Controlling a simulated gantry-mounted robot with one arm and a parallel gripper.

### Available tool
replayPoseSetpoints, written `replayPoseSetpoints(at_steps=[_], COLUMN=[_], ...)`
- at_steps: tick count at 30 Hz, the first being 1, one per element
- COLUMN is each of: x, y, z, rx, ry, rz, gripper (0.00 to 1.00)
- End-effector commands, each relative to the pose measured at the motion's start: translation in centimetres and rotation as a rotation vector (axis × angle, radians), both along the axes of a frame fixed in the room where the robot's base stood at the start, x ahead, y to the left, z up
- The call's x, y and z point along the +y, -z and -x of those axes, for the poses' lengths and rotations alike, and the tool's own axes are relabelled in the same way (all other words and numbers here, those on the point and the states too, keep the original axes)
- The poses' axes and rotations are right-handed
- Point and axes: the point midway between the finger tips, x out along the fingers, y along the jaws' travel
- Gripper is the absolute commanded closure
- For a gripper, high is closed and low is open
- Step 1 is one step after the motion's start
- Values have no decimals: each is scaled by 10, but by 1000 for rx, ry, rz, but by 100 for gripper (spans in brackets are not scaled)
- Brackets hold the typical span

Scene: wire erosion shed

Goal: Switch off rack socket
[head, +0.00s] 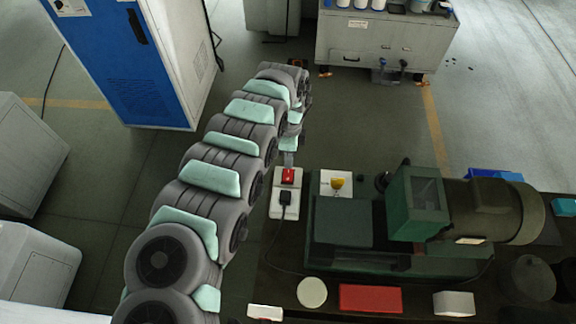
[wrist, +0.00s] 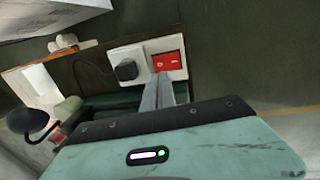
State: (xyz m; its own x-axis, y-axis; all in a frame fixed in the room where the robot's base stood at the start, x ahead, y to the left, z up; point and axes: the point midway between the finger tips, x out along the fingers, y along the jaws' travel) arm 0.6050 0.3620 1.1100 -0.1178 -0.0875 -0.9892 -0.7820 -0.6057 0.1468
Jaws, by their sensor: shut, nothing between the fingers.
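The rack socket is a white plate (head: 277,211) with a red rocker switch (head: 288,175) and a black plug (head: 286,197) in it. It also shows in the wrist view, with the red switch (wrist: 169,62) to the right of the plug (wrist: 125,69). My gripper (head: 289,160) is shut and empty, right by the switch end of the plate. In the wrist view its fingertips (wrist: 161,76) overlap the lower left part of the switch. I cannot tell whether they touch it. The rocker's tilt is too small to read.
A yellow knob (head: 337,183) on a white plate sits just right of the socket. A green machine (head: 417,202) with a motor stands beyond it. A red block (head: 370,298) and a pale disc (head: 312,291) lie at the bench front. The plug's cable runs down the bench.

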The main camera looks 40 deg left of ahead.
Motion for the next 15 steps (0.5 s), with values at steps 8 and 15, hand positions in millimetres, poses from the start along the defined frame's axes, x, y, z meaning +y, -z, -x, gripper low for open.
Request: replayPoseSetpoints(at_steps=[8,15], x=[4,5], y=[-49,-74], z=[-3,-5], rx=[-1,-1], ry=[-1,0], rz=[-4,-2], gripper=[100,100])
